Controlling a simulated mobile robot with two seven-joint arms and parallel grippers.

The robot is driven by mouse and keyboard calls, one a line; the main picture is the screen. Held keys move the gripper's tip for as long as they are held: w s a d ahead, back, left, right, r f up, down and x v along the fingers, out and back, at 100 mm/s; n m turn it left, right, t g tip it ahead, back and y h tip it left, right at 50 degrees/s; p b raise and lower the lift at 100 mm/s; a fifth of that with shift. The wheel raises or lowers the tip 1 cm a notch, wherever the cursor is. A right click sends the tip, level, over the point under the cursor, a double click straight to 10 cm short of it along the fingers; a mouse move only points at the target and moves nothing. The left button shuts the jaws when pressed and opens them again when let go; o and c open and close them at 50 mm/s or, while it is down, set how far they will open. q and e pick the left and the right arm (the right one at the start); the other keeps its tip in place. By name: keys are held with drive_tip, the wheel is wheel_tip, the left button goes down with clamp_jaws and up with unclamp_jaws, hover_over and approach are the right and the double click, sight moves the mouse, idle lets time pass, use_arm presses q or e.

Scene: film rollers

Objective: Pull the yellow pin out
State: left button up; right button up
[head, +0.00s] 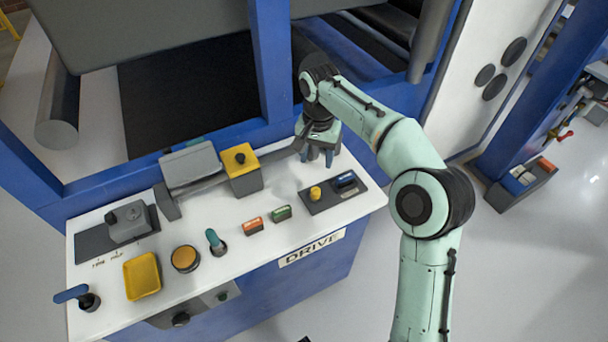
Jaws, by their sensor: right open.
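A small yellow knob (315,193), which looks like the yellow pin, stands on a dark plate (330,204) at the right end of the white console. A blue piece (345,180) sits beside it on the same plate. My right gripper (320,156) points down at the console's back right, behind the plate and apart from the yellow knob. It is open, and I see nothing between its fingers. My left gripper is not in view.
The white console (230,225) carries a yellow-topped box (240,160), orange (252,225) and green (281,213) buttons, a teal lever (214,240), a round orange button (185,259) and a yellow tray (142,276). A blue frame post (271,65) rises behind.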

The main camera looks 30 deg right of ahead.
drive_tip(key=b, duration=0.1)
hover_over(315, 190)
drive_tip(key=f, duration=0.5)
drive_tip(key=shift+s, duration=0.25)
wheel_tip(315, 190, down, 7)
drive_tip(key=shift+w+f+b, duration=0.15)
drive_tip(key=shift+b, duration=0.55)
drive_tip(key=shift+f, duration=0.45)
